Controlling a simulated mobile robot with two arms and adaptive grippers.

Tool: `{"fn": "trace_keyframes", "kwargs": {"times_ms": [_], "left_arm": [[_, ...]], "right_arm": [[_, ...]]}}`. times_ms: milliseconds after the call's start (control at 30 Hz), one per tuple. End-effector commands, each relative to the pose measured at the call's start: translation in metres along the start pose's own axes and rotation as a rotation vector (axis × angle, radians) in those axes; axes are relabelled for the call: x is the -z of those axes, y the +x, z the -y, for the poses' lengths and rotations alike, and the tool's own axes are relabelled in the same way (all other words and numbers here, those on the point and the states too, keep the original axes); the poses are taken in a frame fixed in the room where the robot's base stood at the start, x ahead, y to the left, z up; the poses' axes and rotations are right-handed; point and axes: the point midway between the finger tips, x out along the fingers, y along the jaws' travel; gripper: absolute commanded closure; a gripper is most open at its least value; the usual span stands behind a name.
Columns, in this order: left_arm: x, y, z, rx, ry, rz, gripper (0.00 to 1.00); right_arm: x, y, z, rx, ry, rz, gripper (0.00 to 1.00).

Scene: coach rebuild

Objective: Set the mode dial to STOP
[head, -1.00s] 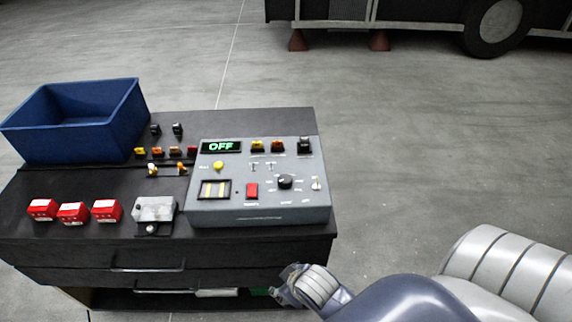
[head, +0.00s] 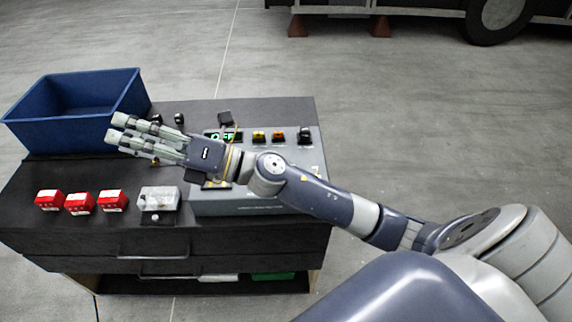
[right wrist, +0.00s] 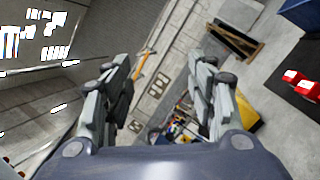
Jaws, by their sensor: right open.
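The grey control panel (head: 245,208) sits on the right of the dark cabinet top. My right arm lies across its middle and hides the mode dial, so its setting cannot be read. The green-lit display (head: 222,136) is partly covered too. My right gripper (head: 116,128) is open and empty, with its fingers pointing left past the panel, in front of the blue bin. In the right wrist view its fingers (right wrist: 165,78) stand wide apart with nothing between them. My left gripper is not in view.
The blue bin (head: 75,107) stands at the cabinet's back left. Red boxes (head: 80,203) and a small grey block (head: 158,199) lie along the front. Yellow, orange and black switches (head: 278,136) line the panel's back edge. The floor to the right is clear.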

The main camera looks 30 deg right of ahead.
Motion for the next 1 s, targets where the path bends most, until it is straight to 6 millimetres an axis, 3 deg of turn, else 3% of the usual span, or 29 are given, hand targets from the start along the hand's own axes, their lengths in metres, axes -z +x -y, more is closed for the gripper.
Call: {"fn": "trace_keyframes", "kwargs": {"times_ms": [100,200,367,467,600,800,900,1000], "left_arm": [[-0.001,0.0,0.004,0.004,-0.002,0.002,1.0],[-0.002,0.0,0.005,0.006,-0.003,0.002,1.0],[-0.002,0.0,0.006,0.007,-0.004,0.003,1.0],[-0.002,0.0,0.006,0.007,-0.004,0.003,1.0],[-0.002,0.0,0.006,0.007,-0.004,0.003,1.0],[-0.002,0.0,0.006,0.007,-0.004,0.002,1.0],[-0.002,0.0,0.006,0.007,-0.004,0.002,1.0],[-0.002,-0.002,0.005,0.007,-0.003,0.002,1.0]], "right_arm": [[0.035,0.004,0.005,-0.035,-0.275,-0.283,0.48],[0.059,-0.009,0.026,-0.038,-0.487,-0.533,0.48],[0.064,-0.058,0.081,0.021,-0.78,-0.942,0.48],[0.042,-0.102,0.118,0.099,-0.915,-1.204,0.48],[-0.016,-0.171,0.151,0.253,-1.022,-1.545,0.48],[-0.094,-0.249,0.155,0.459,-1.017,-1.873,0.48],[-0.115,-0.27,0.15,0.519,-0.993,-1.954,0.48],[-0.123,-0.28,0.148,0.545,-0.977,-1.992,0.48]]}}
